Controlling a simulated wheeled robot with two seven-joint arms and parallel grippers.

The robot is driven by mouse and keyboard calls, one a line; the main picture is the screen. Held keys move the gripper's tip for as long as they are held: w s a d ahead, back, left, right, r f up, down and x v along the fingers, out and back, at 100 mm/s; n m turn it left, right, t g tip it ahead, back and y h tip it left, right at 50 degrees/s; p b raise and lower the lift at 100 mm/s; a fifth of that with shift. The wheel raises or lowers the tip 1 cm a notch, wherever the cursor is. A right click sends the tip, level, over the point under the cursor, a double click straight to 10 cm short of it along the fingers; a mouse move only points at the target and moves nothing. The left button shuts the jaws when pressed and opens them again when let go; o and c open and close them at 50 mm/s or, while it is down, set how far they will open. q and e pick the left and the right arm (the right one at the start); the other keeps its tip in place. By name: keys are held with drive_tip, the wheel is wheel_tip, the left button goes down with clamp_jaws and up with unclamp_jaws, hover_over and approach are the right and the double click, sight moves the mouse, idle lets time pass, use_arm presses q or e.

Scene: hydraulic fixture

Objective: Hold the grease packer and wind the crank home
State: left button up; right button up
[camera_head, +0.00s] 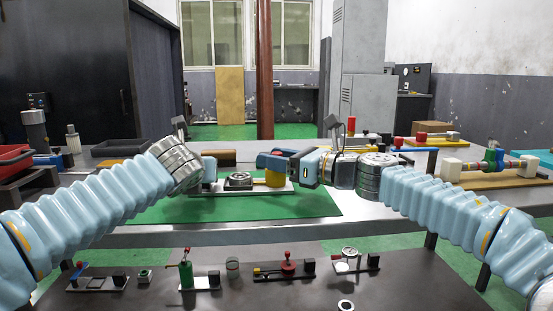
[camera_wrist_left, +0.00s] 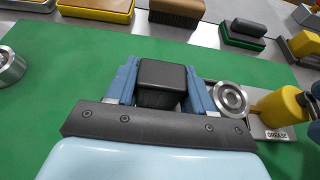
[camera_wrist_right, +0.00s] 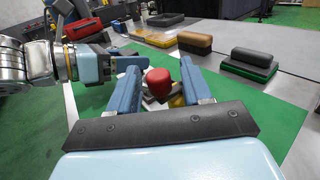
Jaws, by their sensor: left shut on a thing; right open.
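The grease packer lies on the green mat, with a pale base plate (camera_head: 225,191), a round metal part (camera_head: 238,179) and a yellow body (camera_head: 275,179). The left wrist view shows its GREASE label (camera_wrist_left: 277,135). My left gripper (camera_wrist_left: 160,82) is shut on the black block (camera_wrist_left: 161,83) at the packer's end. My right gripper (camera_wrist_right: 158,75) is open, with its fingers on either side of the crank's red knob (camera_wrist_right: 158,82). I cannot tell whether they touch it. The crank arm is mostly hidden by the right gripper.
A nearer dark table (camera_head: 220,297) holds several small fixtures. A valve assembly on a wooden board (camera_head: 485,180) stands at the right.

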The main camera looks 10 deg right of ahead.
drive_tip(key=shift+c, duration=0.5)
clamp_jaws()
drive_tip(key=shift+a, duration=0.1)
drive_tip(key=shift+t, duration=0.3)
